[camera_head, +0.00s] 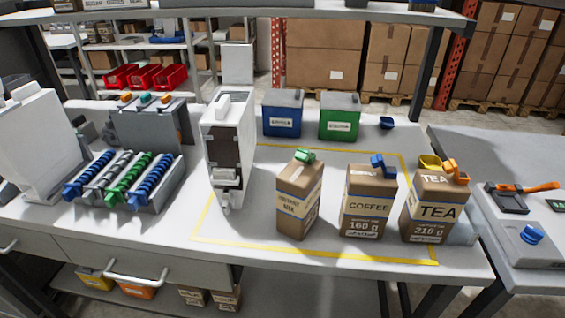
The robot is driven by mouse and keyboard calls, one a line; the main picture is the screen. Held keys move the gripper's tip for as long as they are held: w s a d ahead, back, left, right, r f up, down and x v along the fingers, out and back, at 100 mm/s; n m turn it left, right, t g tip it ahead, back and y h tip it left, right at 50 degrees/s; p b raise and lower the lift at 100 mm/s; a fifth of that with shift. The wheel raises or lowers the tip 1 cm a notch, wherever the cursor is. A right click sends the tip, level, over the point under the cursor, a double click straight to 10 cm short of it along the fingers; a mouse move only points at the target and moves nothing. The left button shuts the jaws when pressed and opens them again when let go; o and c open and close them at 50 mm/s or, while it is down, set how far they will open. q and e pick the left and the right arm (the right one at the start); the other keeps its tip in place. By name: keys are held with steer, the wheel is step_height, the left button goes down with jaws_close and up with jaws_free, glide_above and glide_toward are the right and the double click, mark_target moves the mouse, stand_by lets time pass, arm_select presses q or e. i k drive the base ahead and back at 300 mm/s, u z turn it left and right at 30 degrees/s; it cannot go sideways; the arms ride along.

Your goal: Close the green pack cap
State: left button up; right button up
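A brown pack with a blue stripe (299,205) stands upright inside the yellow-outlined area on the table. The small print on its label seems to read as a kind of milk. A green cap (304,155) is on its top; at this size I cannot tell how far it stands open. To its right stand a brown COFFEE pack (367,205) with a blue cap (382,166) that looks raised, and a brown TEA pack (434,212) with yellow and orange cap parts (457,171). Neither of my grippers shows in this view.
A white dispenser (229,125) stands left of the packs. A blue canister (282,113) and a green canister (340,117) stand behind them. Blue, grey and green augers (128,180) lie in a rack at left. The tabletop between dispenser and green-capped pack is clear.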

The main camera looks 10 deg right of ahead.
mark_target(303, 154)
steer(key=k, duration=0.5)
steer(key=u, duration=1.65)
steer(key=i, duration=0.95)
steer(key=z, duration=1.75)
